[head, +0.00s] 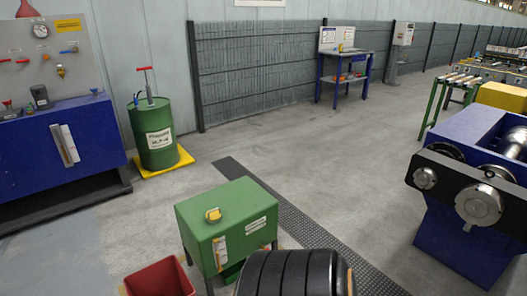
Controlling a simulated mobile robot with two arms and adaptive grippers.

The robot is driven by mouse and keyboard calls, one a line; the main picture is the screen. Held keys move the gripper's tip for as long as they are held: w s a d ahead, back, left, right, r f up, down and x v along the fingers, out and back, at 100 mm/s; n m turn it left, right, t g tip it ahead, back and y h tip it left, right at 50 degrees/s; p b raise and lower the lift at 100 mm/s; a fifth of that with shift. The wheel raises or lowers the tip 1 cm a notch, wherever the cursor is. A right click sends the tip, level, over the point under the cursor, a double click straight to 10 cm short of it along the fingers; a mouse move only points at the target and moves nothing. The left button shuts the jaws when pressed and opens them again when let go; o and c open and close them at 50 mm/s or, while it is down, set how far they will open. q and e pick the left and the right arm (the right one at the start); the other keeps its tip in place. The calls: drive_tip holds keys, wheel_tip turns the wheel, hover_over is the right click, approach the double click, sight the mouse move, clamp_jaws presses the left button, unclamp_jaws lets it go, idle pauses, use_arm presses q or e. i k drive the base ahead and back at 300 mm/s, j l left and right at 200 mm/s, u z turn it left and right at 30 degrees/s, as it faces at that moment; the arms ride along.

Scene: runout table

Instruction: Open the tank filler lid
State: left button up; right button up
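The green tank (227,222) stands on legs in the lower middle of the head view. A small yellow filler lid (213,215) sits on its top face, towards the left; it looks closed, but it is small in the picture. A pale strip, like a level gauge (221,252), and a white label (256,226) are on the tank's sides. Neither of my grippers is in view, so I cannot tell where they are relative to the lid.
A red bin (159,280) is on the floor left of the tank. A black ribbed cylinder (295,274) is close in front. A blue roller machine (468,208) stands right. A green drum (153,132) and blue cabinet (62,143) are left.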

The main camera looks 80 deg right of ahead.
sight(213, 215)
drive_tip(key=i+z, duration=0.15)
drive_tip(key=z, duration=0.3)
drive_tip(key=i+z, duration=0.15)
drive_tip(key=z, duration=0.3)
drive_tip(key=i+j+z, duration=0.1)
drive_tip(key=z, duration=0.35)
drive_tip(key=i+j+z, duration=0.1)
drive_tip(key=z, duration=0.35)
drive_tip(key=i+j+z, duration=0.1)
drive_tip(key=z, duration=0.35)
drive_tip(key=j, duration=0.1)
